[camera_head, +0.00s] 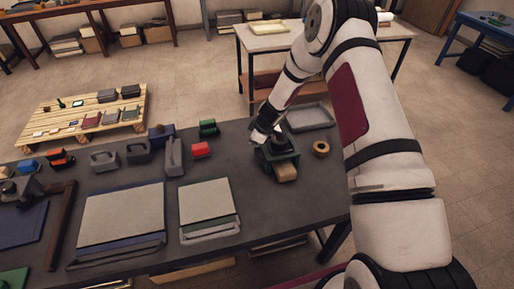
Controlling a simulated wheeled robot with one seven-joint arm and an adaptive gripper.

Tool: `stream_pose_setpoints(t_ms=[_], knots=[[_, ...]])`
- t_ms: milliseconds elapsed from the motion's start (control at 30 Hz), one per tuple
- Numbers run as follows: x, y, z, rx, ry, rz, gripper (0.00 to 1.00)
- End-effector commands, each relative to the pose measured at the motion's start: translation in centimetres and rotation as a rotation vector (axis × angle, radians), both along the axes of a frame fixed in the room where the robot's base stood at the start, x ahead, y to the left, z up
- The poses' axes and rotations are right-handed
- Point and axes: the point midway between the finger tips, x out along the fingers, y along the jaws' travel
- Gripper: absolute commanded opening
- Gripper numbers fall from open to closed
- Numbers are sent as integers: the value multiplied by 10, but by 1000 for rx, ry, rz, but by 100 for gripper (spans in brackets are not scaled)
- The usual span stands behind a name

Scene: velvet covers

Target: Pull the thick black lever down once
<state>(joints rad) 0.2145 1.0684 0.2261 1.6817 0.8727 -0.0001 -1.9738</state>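A dark green, boxy device (281,165) stands on the grey worktable, right of centre, with a tan block (287,173) at its front. A dark upright part on top of it may be the thick black lever, but it is small and partly covered by my gripper. My gripper (271,141) is at the top of this device, reaching down from the upper right. The fingers blend with the dark part, so I cannot tell whether they touch it or how far apart they are.
A tan ring (321,148) and a grey tray (309,117) lie near the device. A pallet (129,113) stands on the floor behind.

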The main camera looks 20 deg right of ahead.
Motion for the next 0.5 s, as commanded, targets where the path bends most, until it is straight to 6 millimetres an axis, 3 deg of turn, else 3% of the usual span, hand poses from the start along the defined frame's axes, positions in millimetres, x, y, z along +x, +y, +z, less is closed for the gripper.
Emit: stream_pose_setpoints(t_ms=[33, 500], knots=[[-20, -1, -19, 6, 47, 0, 0], [-19, 1, -6, 6, 45, 2, 0]])
